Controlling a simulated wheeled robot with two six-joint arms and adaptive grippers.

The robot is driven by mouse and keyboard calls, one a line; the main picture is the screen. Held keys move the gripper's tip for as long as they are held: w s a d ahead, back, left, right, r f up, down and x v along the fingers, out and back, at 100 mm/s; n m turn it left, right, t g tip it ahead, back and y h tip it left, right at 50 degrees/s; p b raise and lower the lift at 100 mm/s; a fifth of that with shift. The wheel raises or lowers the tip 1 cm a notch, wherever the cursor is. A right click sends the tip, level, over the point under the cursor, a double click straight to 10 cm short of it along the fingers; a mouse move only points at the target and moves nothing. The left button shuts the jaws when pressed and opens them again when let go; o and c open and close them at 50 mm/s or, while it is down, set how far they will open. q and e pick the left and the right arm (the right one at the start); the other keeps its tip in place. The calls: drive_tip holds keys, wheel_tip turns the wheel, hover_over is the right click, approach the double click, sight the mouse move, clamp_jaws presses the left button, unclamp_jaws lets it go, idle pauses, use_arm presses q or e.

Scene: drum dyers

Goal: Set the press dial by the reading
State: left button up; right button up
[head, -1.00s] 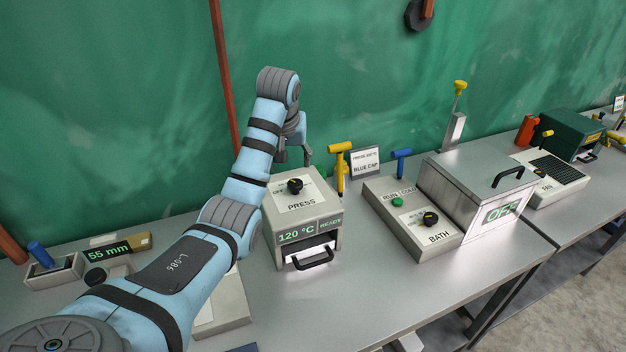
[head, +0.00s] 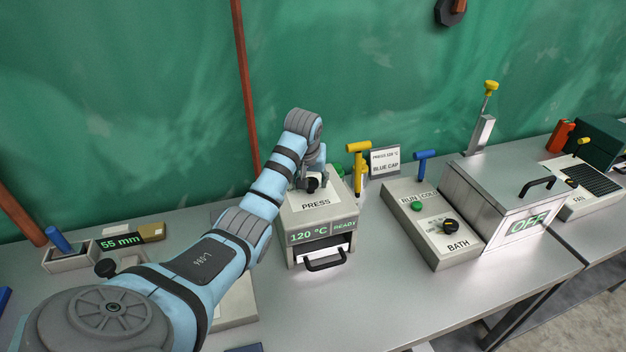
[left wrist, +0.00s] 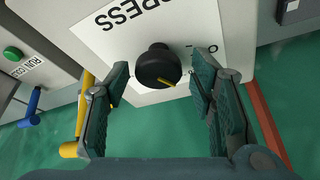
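The press (head: 318,222) stands on the bench with its screen (head: 322,232) showing 120 °C and READY. Its black dial (head: 313,184) is on the top face; in the left wrist view the dial (left wrist: 157,66) shows a yellow pointer line. My left gripper (head: 311,178) is over the press top. In the left wrist view its fingers (left wrist: 160,80) are spread on either side of the dial, apart from it. A sign (head: 385,161) behind reads PRESS 120 °C, BLUE CAP. A gauge (head: 120,243) reads 55 mm. My right gripper is not in view.
A yellow T-handled tool (head: 358,160) and a blue one (head: 425,160) stand right of the press. The bath (head: 505,205) shows OFF, with a control panel (head: 430,225) beside it. A blue-handled piece (head: 60,241) sits in a holder at left. Bare bench lies in front.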

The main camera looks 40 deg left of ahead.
use_arm(q)
drive_tip(key=c, duration=0.8)
drive_tip(key=shift+m, duration=0.3)
drive_tip(key=o, duration=1.1)
drive_tip(key=v, duration=0.7)
drive_tip(key=shift+s+r, duration=0.15)
drive_tip(key=shift+r, duration=0.15)
